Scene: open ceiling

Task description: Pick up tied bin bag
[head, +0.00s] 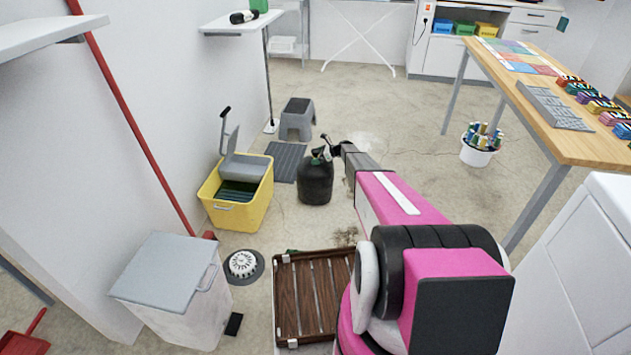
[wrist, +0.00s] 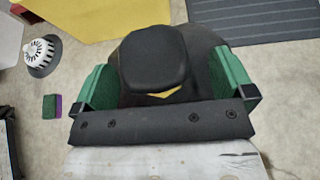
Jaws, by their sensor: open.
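The tied bin bag (head: 315,184) is black and stands upright on the concrete floor, right of the yellow mop bucket. In the wrist view the dark bag (wrist: 200,45) fills the upper middle, with a rounded black top part and a small yellow patch below it. My gripper (head: 326,152) is at the top of the bag in the head view. In the wrist view its green-padded fingers (wrist: 165,85) are spread apart, with the bag's top between them. I cannot tell whether either finger touches it. My gripper's dark bar hides the near part of the bag.
The yellow bucket (head: 232,213) stands close left of the bag, with a grey mat (head: 286,160) and step stool (head: 298,120) behind. A brown slatted crate (head: 290,315) and a white round item (head: 242,264) lie nearer.

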